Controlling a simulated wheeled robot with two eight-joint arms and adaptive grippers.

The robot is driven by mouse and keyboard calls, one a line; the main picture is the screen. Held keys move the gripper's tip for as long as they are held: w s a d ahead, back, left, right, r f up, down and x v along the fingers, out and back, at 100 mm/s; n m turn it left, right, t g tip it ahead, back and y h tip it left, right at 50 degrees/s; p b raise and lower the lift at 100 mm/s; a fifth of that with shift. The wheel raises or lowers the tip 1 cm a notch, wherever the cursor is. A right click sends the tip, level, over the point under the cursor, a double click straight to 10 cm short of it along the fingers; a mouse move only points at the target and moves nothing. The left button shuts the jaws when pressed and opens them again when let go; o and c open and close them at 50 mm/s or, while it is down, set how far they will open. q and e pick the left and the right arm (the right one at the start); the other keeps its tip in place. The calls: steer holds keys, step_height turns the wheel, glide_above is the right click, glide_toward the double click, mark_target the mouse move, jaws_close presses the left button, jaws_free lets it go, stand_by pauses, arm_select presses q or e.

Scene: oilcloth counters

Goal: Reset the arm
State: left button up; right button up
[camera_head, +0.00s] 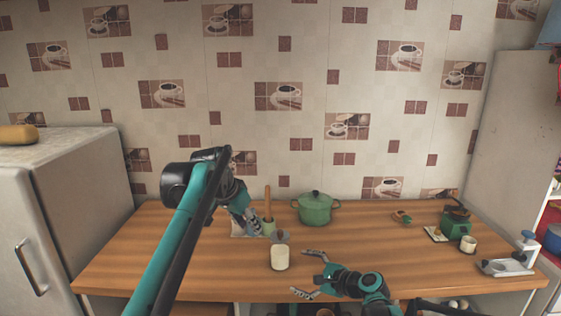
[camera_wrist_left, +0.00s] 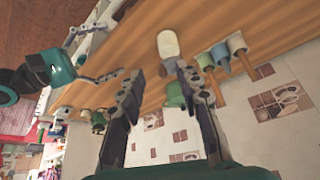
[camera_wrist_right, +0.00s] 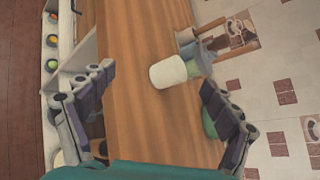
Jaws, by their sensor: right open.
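My left arm comes in from the left, and its left gripper (camera_head: 250,220) hangs over the back of the wooden counter (camera_head: 180,262). In the left wrist view its two fingers (camera_wrist_left: 160,72) are apart with nothing between them. My right gripper (camera_head: 307,273) is low over the front of the counter, fingers spread and pointing left. It is just right of a cream jar (camera_head: 280,259) and apart from it. In the right wrist view its fingers (camera_wrist_right: 157,80) are wide open, with the jar (camera_wrist_right: 168,73) beyond them.
A green pot (camera_head: 315,209) stands at the back middle. A utensil holder (camera_head: 268,227) is beside my left gripper. A green grinder (camera_head: 455,224), a cream cup (camera_head: 468,244) and a metal device (camera_head: 508,266) stand at the right. A fridge (camera_head: 75,200) is at the left. The counter's left part is clear.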

steer(key=s+d+r+n+g+h, duration=0.25)
steer(key=s+n+h, duration=0.45)
steer(key=s, duration=1.1)
arm_select(q)
steer(key=s+a+f+n+y, duration=0.1)
steer(key=s+a+f+n, duration=0.1)
steer(key=s+f, duration=0.5)
steer(key=s+a+f+n+t+y, duration=0.1)
steer(key=s+a+f, duration=0.3)
steer(key=s, duration=1)
steer(key=s+a+f+n+t, duration=0.1)
steer(key=s+a+f+n, duration=0.1)
steer(key=s+f, duration=0.7)
steer(key=shift+s+a+f+n+y, duration=0.4)
steer(key=shift+s+n, duration=0.2)
steer(key=shift+s, duration=0.55)
arm_select(e)
steer(key=s+d+f+n+h, duration=0.1)
steer(key=s+d+n, duration=0.3)
steer(key=s, duration=0.4)
steer(key=s+d+f+n+h, duration=0.1)
steer(key=s+d+f+n, duration=0.2)
steer(key=s+n, duration=0.4)
steer(key=shift+s+d+f+h, duration=0.15)
steer(key=shift+s+d+h, duration=0.15)
steer(key=shift+s+d, duration=0.45)
steer(key=shift+w+d, duration=0.1)
steer(key=shift+w, duration=0.1)
